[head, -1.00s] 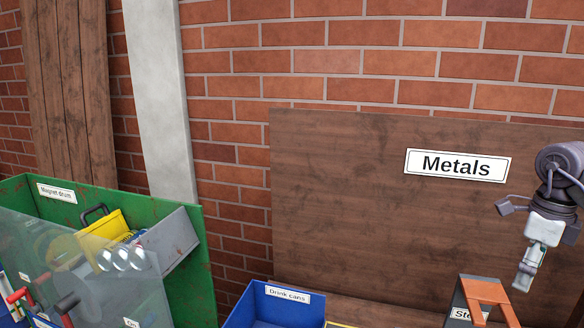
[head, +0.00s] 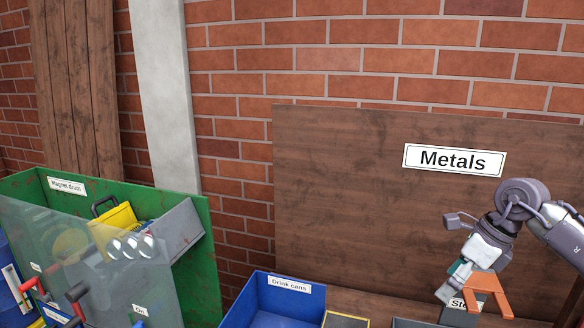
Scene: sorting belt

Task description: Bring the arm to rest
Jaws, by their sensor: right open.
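My right arm comes in from the right edge in the head view. Its right gripper (head: 447,290) points down and to the left, open, with nothing visible between its fingers. It shows in front of a grey bin with a label starting "St" (head: 462,304), whose label it partly covers. I cannot tell whether it touches the bin. My left gripper is out of view.
A blue "Drink cans" bin (head: 262,300) stands at bottom centre. A green "Magnet drum" machine (head: 190,270) with a clear cover and red-handled levers fills the left. A wooden board with a "Metals" sign (head: 453,160) stands behind; the space before it is open.

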